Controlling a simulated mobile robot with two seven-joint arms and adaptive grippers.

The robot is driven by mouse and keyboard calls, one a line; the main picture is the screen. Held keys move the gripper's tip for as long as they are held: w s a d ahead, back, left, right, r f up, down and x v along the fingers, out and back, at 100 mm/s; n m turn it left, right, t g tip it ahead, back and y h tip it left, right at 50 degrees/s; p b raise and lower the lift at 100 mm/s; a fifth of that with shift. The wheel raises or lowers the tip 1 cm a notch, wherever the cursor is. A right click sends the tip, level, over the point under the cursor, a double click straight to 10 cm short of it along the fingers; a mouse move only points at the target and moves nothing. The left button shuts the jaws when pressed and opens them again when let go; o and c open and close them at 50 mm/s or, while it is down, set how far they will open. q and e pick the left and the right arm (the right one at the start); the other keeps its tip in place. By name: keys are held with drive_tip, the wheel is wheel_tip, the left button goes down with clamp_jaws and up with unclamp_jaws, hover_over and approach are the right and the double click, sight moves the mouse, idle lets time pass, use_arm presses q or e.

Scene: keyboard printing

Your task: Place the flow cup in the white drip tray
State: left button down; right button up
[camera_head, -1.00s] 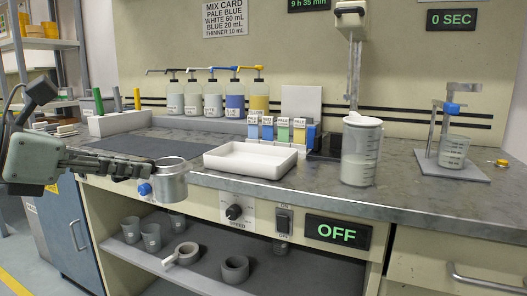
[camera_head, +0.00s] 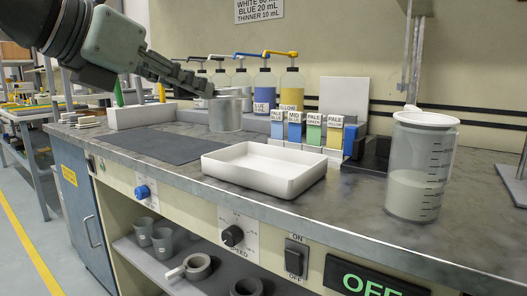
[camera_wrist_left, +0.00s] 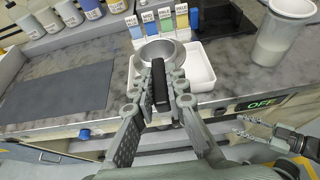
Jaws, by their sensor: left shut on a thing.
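The flow cup is a silver metal cup (camera_head: 225,114), upright in the head view, behind and left of the white drip tray. My left gripper (camera_head: 208,90) is shut on its side handle. In the left wrist view the cup (camera_wrist_left: 160,49) overlaps the back left of the tray, and the gripper (camera_wrist_left: 160,88) is shut on the dark handle. The white drip tray (camera_head: 240,179) lies empty on the counter near the front edge; it also shows in the wrist view (camera_wrist_left: 200,72). My right gripper (camera_wrist_left: 252,128) shows small at the wrist view's lower right, fingers apart and empty.
A clear measuring jug (camera_head: 420,165) with pale liquid stands right of the tray. Small colour-labelled cards (camera_head: 313,130) stand behind it. Pump bottles (camera_head: 290,90) line the back. A dark mat (camera_head: 160,145) lies left, clear. The counter's front edge is close to the tray.

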use_arm(q)
drive_tip(key=w+d+f, duration=0.2)
drive_tip(key=f, duration=0.1)
drive_tip(key=w+d+f, duration=0.2)
drive_tip(key=w+f, duration=0.1)
drive_tip(key=f, duration=0.1)
drive_tip(key=w+d+f, duration=0.2)
drive_tip(key=w+f, duration=0.1)
drive_tip(key=shift+w+d+f+b, duration=0.2)
drive_tip(key=shift+d+b, duration=0.1)
drive_tip(key=shift+b, duration=0.1)
use_arm(e)
drive_tip(key=r, duration=0.1)
drive_tip(key=a+r+t+y, duration=0.1)
drive_tip(key=a+r+t, duration=0.1)
drive_tip(key=shift+w+a+r, duration=0.2)
drive_tip(key=shift+w+r, duration=0.15)
use_arm(q)
drive_tip(key=shift+f, duration=0.15)
use_arm(e)
drive_tip(key=shift+a+r+y, duration=0.25)
drive_tip(key=shift+r+y, duration=0.05)
drive_tip(key=shift+y, duration=0.1)
use_arm(q)
drive_tip(key=c, duration=1.5)
unclamp_jaws()
drive_tip(key=shift+c, duration=0.2)
use_arm(e)
drive_tip(key=shift+r+t, duration=0.15)
drive_tip(key=shift+t, duration=0.15)
